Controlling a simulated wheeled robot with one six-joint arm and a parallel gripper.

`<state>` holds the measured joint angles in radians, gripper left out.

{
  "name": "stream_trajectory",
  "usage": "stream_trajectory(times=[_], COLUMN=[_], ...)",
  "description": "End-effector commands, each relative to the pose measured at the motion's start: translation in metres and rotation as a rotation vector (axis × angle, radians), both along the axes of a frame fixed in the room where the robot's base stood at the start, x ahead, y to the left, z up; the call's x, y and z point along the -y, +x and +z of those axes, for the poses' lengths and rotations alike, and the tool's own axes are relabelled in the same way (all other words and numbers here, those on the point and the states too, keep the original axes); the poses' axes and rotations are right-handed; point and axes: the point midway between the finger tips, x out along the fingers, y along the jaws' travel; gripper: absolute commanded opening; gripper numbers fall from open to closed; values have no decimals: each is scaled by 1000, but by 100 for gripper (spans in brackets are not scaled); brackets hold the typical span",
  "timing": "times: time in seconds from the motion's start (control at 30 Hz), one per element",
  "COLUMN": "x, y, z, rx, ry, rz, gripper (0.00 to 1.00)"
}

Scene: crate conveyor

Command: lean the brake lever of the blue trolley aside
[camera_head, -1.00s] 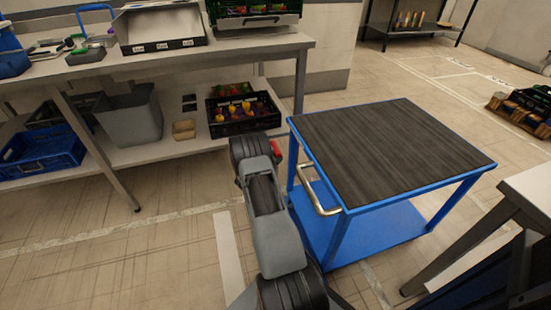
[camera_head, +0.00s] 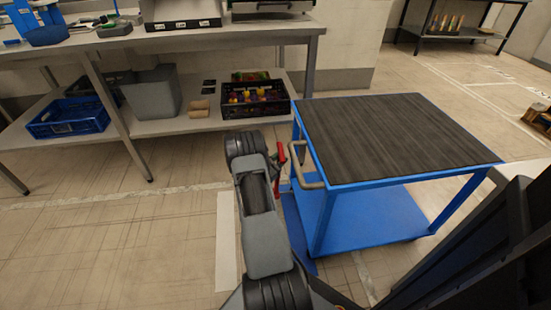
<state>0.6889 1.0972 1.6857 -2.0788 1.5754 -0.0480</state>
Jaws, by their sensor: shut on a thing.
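The blue trolley (camera_head: 370,225) stands right of centre, with a dark ribbed top (camera_head: 395,135) and a pale metal handle (camera_head: 300,168) on its left side. Its red brake lever (camera_head: 281,154) shows as a short upright piece left of the handle, close against the end of my arm. My gripper (camera_head: 273,163) is mostly hidden behind my arm's grey and black links. What shows of it is at the red lever, and it is shut on the lever. The lever's lower end and the finger contact are hidden.
A workbench (camera_head: 190,42) stands at the back left. Its lower shelf (camera_head: 165,126) holds a blue crate (camera_head: 68,118), a grey bin (camera_head: 153,93) and a black crate (camera_head: 257,98) of produce. A dark rack (camera_head: 455,40) stands far right. Floor at the front left is clear.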

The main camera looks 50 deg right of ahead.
Motion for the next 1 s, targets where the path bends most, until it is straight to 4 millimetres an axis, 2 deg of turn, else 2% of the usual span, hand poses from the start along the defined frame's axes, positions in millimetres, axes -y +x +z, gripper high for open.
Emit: stream_trajectory(times=[0.03, 0.13, 0.17, 0.4, 0.73, 0.87, 1.0], x=[-3, -3, -3, -3, -9, -27, -55], y=[-7, -7, -8, -6, -2, 3, 9], z=[-5, -6, -6, -5, -4, -6, -11], rx=[-7, -8, -8, -7, -6, -8, -8], ry=[8, 7, 7, 8, 7, 8, 8], rz=[-18, -18, -18, -14, -8, -6, -5], gripper=[0, 0, 29, 51, 51, 51, 51])
